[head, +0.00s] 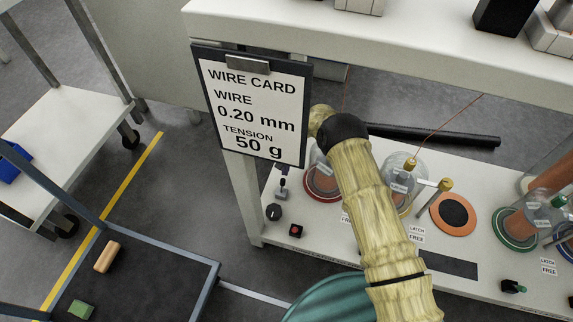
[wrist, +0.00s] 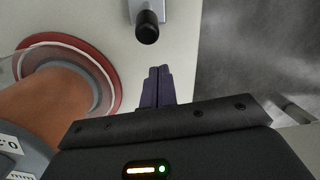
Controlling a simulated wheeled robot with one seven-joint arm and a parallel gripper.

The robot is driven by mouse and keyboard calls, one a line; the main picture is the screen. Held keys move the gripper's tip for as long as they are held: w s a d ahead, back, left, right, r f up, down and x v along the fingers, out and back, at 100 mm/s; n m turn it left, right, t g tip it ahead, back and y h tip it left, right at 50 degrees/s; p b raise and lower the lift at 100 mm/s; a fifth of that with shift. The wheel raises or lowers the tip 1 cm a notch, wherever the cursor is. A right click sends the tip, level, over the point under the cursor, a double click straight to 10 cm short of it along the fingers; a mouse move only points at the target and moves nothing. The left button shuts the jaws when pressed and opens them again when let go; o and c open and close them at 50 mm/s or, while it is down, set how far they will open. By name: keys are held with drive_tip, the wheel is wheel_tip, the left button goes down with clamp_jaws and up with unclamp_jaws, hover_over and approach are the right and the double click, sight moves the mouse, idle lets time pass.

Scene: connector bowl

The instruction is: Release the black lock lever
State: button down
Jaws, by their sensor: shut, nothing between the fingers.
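The lock lever, a small black-tipped handle on a grey metal plate, shows in the wrist view (wrist: 147,28) at the top centre. What looks like the same lever stands at the left end of the bench in the head view (head: 283,183). My gripper (wrist: 158,70) has its two dark fingers pressed together with nothing between them. The fingertips are just below the black tip in the wrist view, with a visible gap. In the head view my arm runs over the bench, and the gripper itself cannot be made out.
A red-rimmed spool (wrist: 108,75) stands left of my fingers in the wrist view. In the head view, a black knob (head: 273,212) and a red button (head: 296,231) sit near the lever. A wire card (head: 253,105) hangs above. Open floor lies beyond the bench edge.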

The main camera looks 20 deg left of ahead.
sight(282, 185)
drive_tip(key=shift+s+d+r+b, duration=0.3)
drive_tip(key=shift+s+r, duration=0.2)
drive_tip(key=shift+s, duration=0.2)
drive_tip(key=shift+s+d+r+b, duration=0.15)
drive_tip(key=shift+s+r+b, duration=0.1)
drive_tip(key=shift+s+r, duration=0.35)
drive_tip(key=shift+s+f, duration=0.1)
drive_tip(key=shift+d+p, duration=0.1)
drive_tip(key=shift+p, duration=0.3)
